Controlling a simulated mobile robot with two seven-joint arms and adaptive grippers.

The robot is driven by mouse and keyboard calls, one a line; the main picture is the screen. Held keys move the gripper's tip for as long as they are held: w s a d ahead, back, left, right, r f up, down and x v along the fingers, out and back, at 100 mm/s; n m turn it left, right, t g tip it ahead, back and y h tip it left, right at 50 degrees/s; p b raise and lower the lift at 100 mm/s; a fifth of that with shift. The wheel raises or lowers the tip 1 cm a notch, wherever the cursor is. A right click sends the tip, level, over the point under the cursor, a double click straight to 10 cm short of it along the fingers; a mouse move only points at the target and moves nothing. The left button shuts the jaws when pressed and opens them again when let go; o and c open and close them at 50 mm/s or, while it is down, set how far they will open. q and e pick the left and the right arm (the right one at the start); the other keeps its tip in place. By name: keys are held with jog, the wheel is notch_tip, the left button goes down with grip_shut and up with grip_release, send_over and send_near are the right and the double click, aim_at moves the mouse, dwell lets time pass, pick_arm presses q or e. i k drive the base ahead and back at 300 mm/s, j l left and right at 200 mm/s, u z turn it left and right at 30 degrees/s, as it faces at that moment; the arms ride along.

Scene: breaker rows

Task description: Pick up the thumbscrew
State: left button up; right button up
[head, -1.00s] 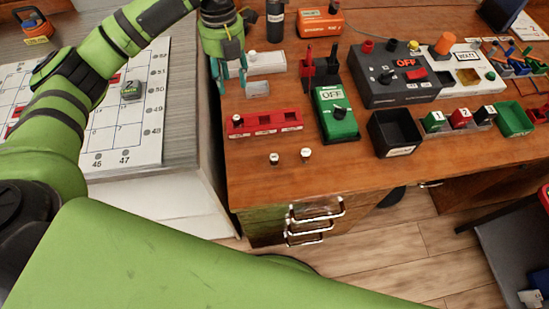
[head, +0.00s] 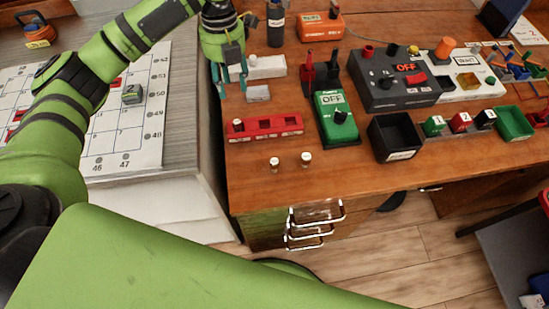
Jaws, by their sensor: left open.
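Two small pale-topped pegs stand upright near the front edge of the wooden desk, a left one (head: 274,164) and a right one (head: 306,159). They look like small screws, but I cannot tell which, if either, is the thumbscrew. My left gripper (head: 232,88) points down over the back left of the desk, beside a white block. Its teal fingers are apart, and I see nothing between them. It is behind and left of both pegs. My right gripper is not in view.
A red rail (head: 264,127) lies behind the pegs. A green OFF switch box (head: 337,118) and an open black bin (head: 395,137) stand right of them. A white numbered board (head: 125,130) is at left. The desk front around the pegs is clear.

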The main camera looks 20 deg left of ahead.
aim_at(273, 161)
jog(key=k+l+u, duration=0.4)
jog(key=u, duration=0.15)
jog(key=k+l+u, duration=0.15)
jog(key=u, duration=0.15)
jog(key=l, duration=0.1)
